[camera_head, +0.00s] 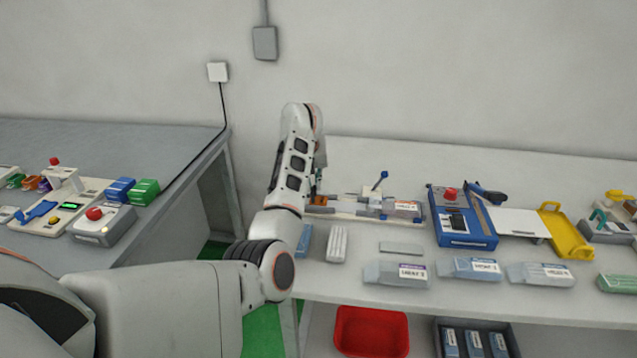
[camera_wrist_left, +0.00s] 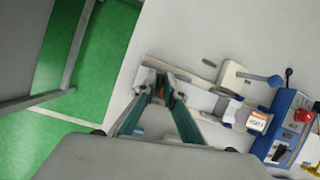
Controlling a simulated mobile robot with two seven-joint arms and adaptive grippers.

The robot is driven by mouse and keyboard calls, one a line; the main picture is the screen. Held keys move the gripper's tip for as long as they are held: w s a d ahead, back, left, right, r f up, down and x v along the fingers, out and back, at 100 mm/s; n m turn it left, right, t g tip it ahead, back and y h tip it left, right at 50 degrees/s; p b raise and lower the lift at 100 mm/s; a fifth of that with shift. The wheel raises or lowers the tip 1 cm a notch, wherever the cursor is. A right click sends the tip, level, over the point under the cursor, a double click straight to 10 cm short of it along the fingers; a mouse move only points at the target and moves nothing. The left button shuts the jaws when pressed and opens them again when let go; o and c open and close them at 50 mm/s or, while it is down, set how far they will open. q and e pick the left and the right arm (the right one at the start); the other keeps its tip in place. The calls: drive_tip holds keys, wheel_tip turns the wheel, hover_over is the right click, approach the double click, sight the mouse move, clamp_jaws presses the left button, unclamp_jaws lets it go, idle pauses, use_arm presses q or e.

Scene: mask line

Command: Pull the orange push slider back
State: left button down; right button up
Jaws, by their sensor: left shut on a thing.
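The orange push slider (camera_head: 319,200) sits at the left end of a pale fixture (camera_head: 345,213) on the right-hand table. My left gripper (camera_head: 316,186) is at the slider, its arm reaching over the table's left end. In the left wrist view, the teal fingers of my left gripper (camera_wrist_left: 163,93) close in around the orange slider (camera_wrist_left: 160,84), shut on it. The fingers and arm hide part of the slider. My right gripper is not in view.
On the fixture, a lever with a blue knob (camera_head: 384,174) stands right of the slider, beside a labelled pack (camera_head: 408,209). A blue machine (camera_head: 461,224) is further right. Grey packs (camera_head: 396,273) lie along the front. A gap separates this table from the left table (camera_head: 150,140).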

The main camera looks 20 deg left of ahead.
use_arm(q)
drive_tip(key=shift+a, duration=0.2)
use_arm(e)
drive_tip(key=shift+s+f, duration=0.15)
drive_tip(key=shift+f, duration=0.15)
use_arm(q)
drive_tip(key=c, duration=2.2)
unclamp_jaws()
drive_tip(key=shift+o, duration=0.3)
drive_tip(key=shift+s+a, duration=0.1)
drive_tip(key=shift+r, duration=0.25)
drive_tip(key=v, duration=1.1)
drive_tip(key=shift+s+r, duration=0.2)
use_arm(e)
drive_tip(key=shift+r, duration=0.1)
use_arm(q)
drive_tip(key=shift+f, duration=0.1)
